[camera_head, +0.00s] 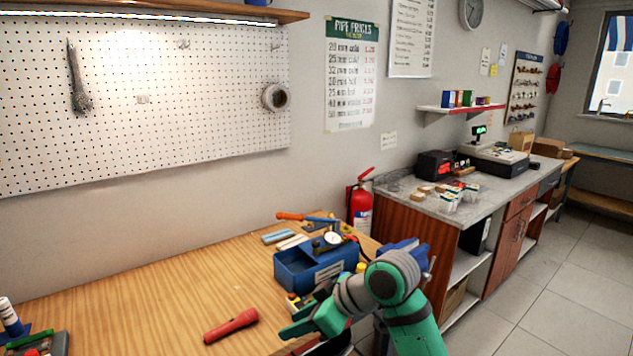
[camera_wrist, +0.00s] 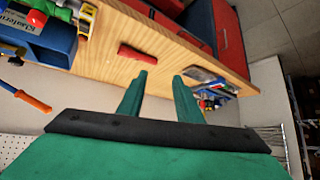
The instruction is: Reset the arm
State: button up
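My green arm rises from the bottom right of the head view and bends down over the wooden workbench (camera_head: 150,285). My gripper (camera_head: 288,331) points left above the bench's front part. In the wrist view its two green fingers (camera_wrist: 160,76) stand apart with nothing between them, so it is open and empty. A red flashlight (camera_head: 231,326) lies on the bench left of the gripper. It also shows in the wrist view (camera_wrist: 137,53), beyond the fingertips and apart from them. Part of the bench is hidden behind my arm.
A blue toolbox (camera_head: 291,273) with a gauge and an orange-handled tool (camera_head: 305,217) stands close behind my gripper. Small items (camera_wrist: 211,98) lie near the bench edge. A fire extinguisher (camera_head: 360,205) and grey counter (camera_head: 480,205) are behind. The bench's left middle is clear.

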jog(key=w+a+f+m+t+y, duration=0.2)
jog(key=a+f+m+t+y, duration=0.1)
jog(key=a+f+m+t, duration=0.55)
jog(key=s+d+f+m+t+h, duration=0.35)
jog(key=s+f+m+h, duration=0.45)
jog(key=s+f, duration=1)
jog(key=s+d+r+n+h, duration=0.1)
jog(key=s+d, duration=0.3)
jog(key=s, duration=0.8)
jog(key=s+d+r+n+h, duration=0.1)
jog(key=s+d, duration=0.4)
jog(key=s, duration=0.8)
jog(key=shift+s+n+h, duration=0.15)
jog(key=shift+n+h, duration=0.45)
jog(key=shift+n, duration=0.25)
